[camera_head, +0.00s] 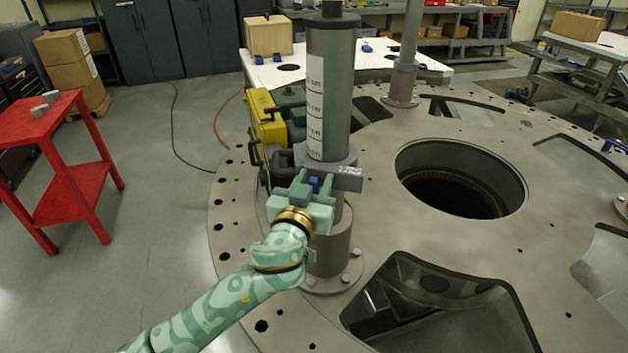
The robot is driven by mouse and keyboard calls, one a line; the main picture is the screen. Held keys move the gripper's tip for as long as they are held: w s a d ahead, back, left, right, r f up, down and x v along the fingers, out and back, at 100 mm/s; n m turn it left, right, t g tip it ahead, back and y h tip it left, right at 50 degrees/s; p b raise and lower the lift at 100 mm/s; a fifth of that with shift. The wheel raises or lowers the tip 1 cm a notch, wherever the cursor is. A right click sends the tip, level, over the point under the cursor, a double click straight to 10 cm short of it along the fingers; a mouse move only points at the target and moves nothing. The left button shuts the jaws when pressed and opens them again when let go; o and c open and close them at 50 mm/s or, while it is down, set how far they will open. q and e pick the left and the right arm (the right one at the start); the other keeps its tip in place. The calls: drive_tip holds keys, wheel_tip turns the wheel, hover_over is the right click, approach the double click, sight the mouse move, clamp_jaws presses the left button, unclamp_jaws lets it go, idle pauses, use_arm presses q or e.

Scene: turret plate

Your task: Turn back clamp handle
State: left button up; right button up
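A thick grey cylinder (330,80) with a white marked scale stands upright on the turret plate (480,270). A dark grey clamp-like block (345,177) with small lettering sits around or against its lower part. My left gripper (315,180), pale green, reaches up to this block from the front. A small blue part shows between its fingers. The fingertips are partly hidden against the block, so I cannot tell whether they grip it. Dark handle-like parts (255,150) show left of the block, beside a yellow unit (266,118). I cannot tell which part is the back clamp handle. My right gripper is out of view.
The plate has a large round hole (460,178) and wide cut-outs right of the cylinder. A thinner post (404,60) stands behind. A red cart (50,125) is at left, and a wooden box (268,36) sits on the white table behind. Floor between cart and plate is mostly clear.

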use_arm(q)
drive_tip(key=shift+w, duration=0.1)
clamp_jaws()
drive_tip(key=shift+m, duration=0.3)
drive_tip(key=shift+d+m+p, duration=0.3)
drive_tip(key=shift+m+p, duration=0.3)
drive_tip(key=shift+m, duration=0.6)
drive_tip(key=m, duration=0.2)
drive_tip(key=m+p, duration=0.1)
drive_tip(key=shift+s+d+f+m, duration=0.15)
drive_tip(key=shift+s+d+m, duration=0.05)
drive_tip(key=shift+d+m, duration=0.2)
drive_tip(key=m, duration=0.3)
drive_tip(key=f+m+p, duration=0.1)
drive_tip(key=m, duration=0.3)
drive_tip(key=f+m+p, duration=0.1)
drive_tip(key=m, duration=0.3)
drive_tip(key=shift+s+d, duration=0.15)
drive_tip(key=shift+d, duration=0.25)
